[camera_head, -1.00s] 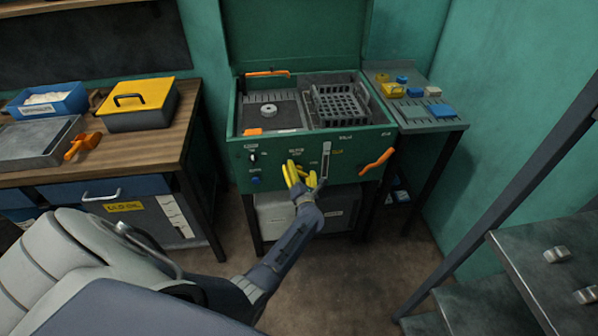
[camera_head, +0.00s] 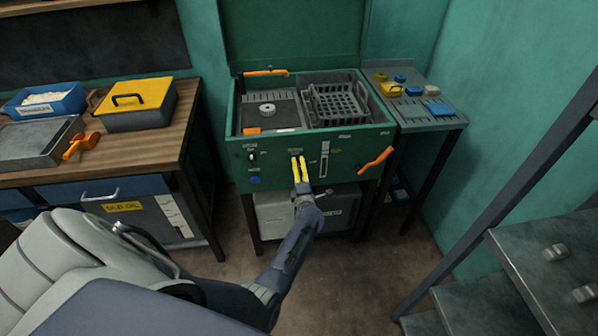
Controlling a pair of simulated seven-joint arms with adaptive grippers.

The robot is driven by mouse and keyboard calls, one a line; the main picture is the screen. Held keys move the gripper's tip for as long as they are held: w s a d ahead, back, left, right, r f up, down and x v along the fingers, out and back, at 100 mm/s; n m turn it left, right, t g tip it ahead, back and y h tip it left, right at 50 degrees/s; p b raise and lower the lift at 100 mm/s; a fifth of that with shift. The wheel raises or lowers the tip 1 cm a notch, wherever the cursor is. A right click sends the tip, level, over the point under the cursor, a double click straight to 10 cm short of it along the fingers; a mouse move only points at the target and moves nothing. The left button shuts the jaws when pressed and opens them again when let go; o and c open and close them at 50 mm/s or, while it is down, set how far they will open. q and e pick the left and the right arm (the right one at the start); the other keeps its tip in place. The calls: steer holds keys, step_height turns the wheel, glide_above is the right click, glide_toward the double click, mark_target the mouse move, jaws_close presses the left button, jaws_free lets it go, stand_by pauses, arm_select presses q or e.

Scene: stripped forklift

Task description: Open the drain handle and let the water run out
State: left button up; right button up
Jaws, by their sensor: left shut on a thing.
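The green parts washer (camera_head: 275,180) stands ahead with its lid up. Its front panel carries a black knob and a blue button at left, small labels too blurred to read, and a grey vertical slot or gauge (camera_head: 325,157). An orange handle (camera_head: 376,160) sits slanted on the panel's right side; nothing touches it. My left gripper (camera_head: 299,160) has its yellow fingers close together against the middle of the panel, left of the slot. It is shut on a small control there, which the fingers hide. No running water shows. My right gripper is not in view.
Inside the washer are a grey basket (camera_head: 340,103) and a round metal part (camera_head: 267,109). A side table (camera_head: 445,120) at right holds small coloured parts. A wooden bench (camera_head: 130,157) with a yellow-lidded box (camera_head: 137,98) stands left. A grey container (camera_head: 275,215) sits beneath the washer.

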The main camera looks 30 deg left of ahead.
arm_select(q)
steer(key=shift+f+m, duration=0.15)
steer(key=shift+m, duration=0.45)
steer(key=o, duration=1.1)
steer(key=v, duration=0.7)
steer(key=shift+s+d, duration=0.2)
